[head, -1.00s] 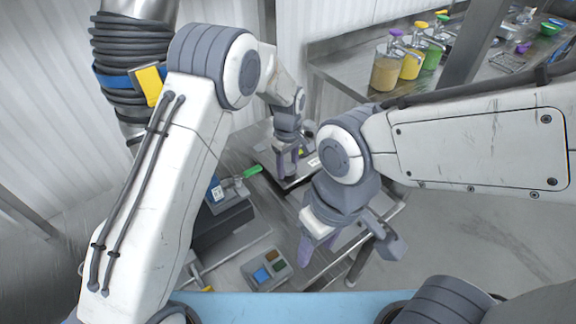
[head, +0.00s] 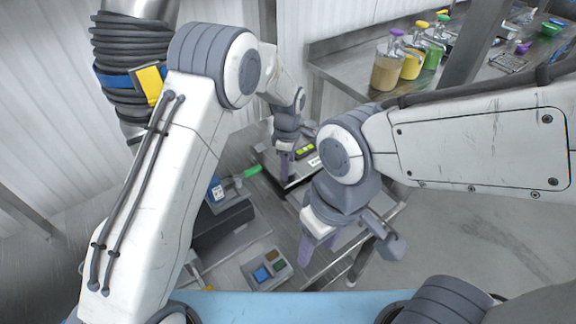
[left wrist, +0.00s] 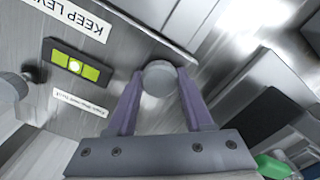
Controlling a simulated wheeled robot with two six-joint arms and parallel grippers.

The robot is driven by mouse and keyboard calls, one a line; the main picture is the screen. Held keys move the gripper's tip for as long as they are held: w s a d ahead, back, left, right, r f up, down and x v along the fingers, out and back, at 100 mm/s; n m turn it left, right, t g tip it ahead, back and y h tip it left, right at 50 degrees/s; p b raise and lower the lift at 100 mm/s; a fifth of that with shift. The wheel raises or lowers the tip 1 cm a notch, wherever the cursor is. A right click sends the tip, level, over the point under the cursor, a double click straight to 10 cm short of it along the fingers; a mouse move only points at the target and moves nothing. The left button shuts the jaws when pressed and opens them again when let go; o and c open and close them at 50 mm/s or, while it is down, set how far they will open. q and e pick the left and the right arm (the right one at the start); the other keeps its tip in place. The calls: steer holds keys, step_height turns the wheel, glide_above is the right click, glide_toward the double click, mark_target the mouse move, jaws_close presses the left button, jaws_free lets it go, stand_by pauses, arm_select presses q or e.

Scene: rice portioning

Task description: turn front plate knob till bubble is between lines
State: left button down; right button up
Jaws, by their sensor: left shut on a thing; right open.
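The round grey knob (left wrist: 158,78) sits at the edge of the metal plate (left wrist: 125,60) in the left wrist view. My left gripper (left wrist: 160,85) is shut on it, one purple finger on each side. The level (left wrist: 75,64) is a green vial in a black frame on the plate. Its pale bubble (left wrist: 75,67) looks to lie near the middle, between dark lines, but is small. In the head view my left gripper (head: 285,174) is at the plate's near side and hides the knob. My right gripper (head: 317,246) is open and empty, lower in the view.
A small tray (head: 266,270) with coloured blocks and a dark device (head: 222,222) with a green-handled tool (head: 250,172) stand on the near table. Dispenser jars (head: 388,70) stand on the far bench. My right arm passes close to the plate in view.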

arm_select(q)
steer(key=shift+w+r, duration=0.1)
steer(key=shift+r, duration=0.05)
steer(key=shift+c, duration=1.4)
jaws_free()
step_height(320, 180, up, 10)
steer(key=b, duration=0.2)
steer(key=shift+r, duration=0.2)
